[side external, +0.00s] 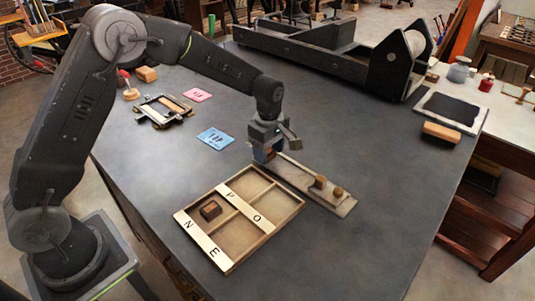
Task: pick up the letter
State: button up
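My gripper (272,154) points down at the left end of a long, flat light-coloured holder (298,181). A small brown block (262,154) shows at the fingertips, partly hidden by them; I cannot tell whether it is gripped. Two more small brown blocks, one squarish (320,182) and one rounder (338,192), sit toward the holder's right end. A shallow wooden tray (283,222) with compartments and strips marked P, O, N, E lies in front. A brown letter block (210,210) is in its left compartment. No letter face is readable on the blocks.
A blue card (215,138) and a pink card (197,95) lie left of my gripper, near a small metal frame (165,109). A large dark press (330,50) stands at the back. An ink slab (452,108) and wooden block (441,132) are at right. The right front tabletop is clear.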

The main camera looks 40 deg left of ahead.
jog(key=c, duration=0.7)
jog(key=shift+r, duration=0.1)
